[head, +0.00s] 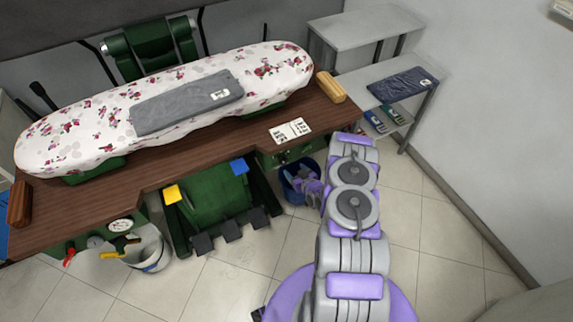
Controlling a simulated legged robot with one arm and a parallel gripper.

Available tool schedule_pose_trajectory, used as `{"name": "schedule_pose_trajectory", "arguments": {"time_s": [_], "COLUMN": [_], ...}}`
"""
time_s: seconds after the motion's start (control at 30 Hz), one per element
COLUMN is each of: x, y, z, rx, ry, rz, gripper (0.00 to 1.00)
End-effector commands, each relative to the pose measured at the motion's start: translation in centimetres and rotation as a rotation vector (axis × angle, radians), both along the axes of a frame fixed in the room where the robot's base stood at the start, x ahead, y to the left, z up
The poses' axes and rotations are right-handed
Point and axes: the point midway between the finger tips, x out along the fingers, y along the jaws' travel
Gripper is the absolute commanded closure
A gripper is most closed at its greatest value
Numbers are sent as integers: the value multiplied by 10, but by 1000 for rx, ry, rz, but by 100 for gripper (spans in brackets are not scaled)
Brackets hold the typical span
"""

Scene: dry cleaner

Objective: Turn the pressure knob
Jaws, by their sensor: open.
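A green control panel (292,155) sits under the right front edge of the press table, with small dark knob-like parts (281,158) on it. I cannot tell which part is the pressure knob. My gripper (298,184) is at the end of my purple and grey arm, low and just in front of that panel, seen against a dark blue bin (289,190). It looks empty, and its fingertips are small and partly hidden by my arm. It appears apart from the knobs. A second panel at the left holds a round white gauge (120,226) and a red handle (68,257).
The brown table (180,176) carries a floral pressing board (85,125) with a folded grey cloth (190,102). Grey shelves (375,78) are at the right. Tiled floor is free right of my arm.

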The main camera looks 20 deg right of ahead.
Motion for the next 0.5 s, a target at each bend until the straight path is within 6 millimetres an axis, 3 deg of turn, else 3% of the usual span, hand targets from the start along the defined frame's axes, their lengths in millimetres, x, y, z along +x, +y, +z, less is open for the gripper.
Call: {"name": "schedule_pose_trajectory", "arguments": {"time_s": [0.3, 0.5], "x": [53, 73], "y": [5, 3], "z": [-24, -32], "rx": [-3, 2], "ry": [-2, 1], "rz": [2, 2], "gripper": [31, 31]}}
